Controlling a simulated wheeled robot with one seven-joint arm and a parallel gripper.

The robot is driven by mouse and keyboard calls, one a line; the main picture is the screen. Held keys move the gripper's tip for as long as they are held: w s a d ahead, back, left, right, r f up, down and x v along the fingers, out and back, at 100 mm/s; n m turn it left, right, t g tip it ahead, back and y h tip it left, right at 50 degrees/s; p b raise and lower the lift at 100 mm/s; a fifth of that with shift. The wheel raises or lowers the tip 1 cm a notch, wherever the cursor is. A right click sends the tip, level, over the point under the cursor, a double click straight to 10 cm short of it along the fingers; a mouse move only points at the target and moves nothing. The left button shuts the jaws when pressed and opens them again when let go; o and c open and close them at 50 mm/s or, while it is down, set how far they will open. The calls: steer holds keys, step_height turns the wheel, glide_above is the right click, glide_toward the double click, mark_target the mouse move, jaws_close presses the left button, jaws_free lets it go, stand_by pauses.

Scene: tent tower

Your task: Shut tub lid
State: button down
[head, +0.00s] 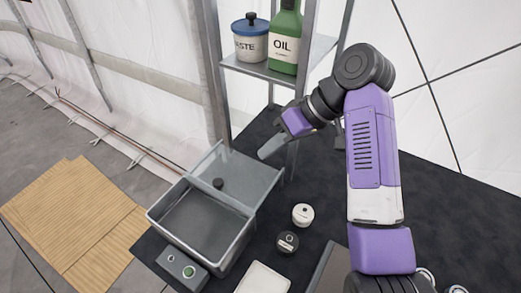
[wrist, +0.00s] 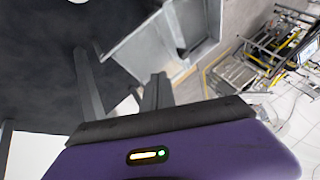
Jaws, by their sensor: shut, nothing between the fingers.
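The tub (head: 193,262) is a grey, open-topped rectangular box in the left middle of the head view; its inside shows empty. A translucent grey lid (head: 250,177) with a dark knob (head: 218,183) stands open at the tub's far side. Part of the tub or lid shows at the top of the wrist view (wrist: 137,45); I cannot tell which. My gripper (head: 270,149) is shut and empty, just beyond the lid's upper right edge in the head view. Its fingers (wrist: 156,90) show together in the wrist view. I cannot tell whether they touch the lid.
A metal shelf (head: 262,70) with a paste jar (head: 250,45) and a green oil bottle (head: 285,42) rises behind; its post stands close to my gripper. Two small round containers (head: 303,214) (head: 287,243) and a control box (head: 182,264) lie near the tub. Dark mat at right is mostly clear.

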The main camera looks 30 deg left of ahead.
steer(key=p, duration=0.2)
glide_toward(235, 184)
steer(key=a+f, duration=0.1)
steer(key=w+a+f, duration=0.1)
steer(key=a+f, duration=0.1)
steer(key=shift+w+a+f, duration=0.15)
steer(key=shift+a+f, duration=0.1)
steer(key=shift+a, duration=0.05)
steer(key=shift+s+a+p, duration=0.25)
steer(key=shift+s+a, duration=0.05)
steer(key=shift+s, duration=0.25)
steer(key=shift+s+a+p, duration=0.2)
steer(key=shift+s+a, duration=0.15)
steer(key=shift+s, duration=0.15)
steer(key=shift+s+a+f, duration=0.1)
steer(key=shift+s+a, duration=0.3)
steer(key=shift+s, duration=0.3)
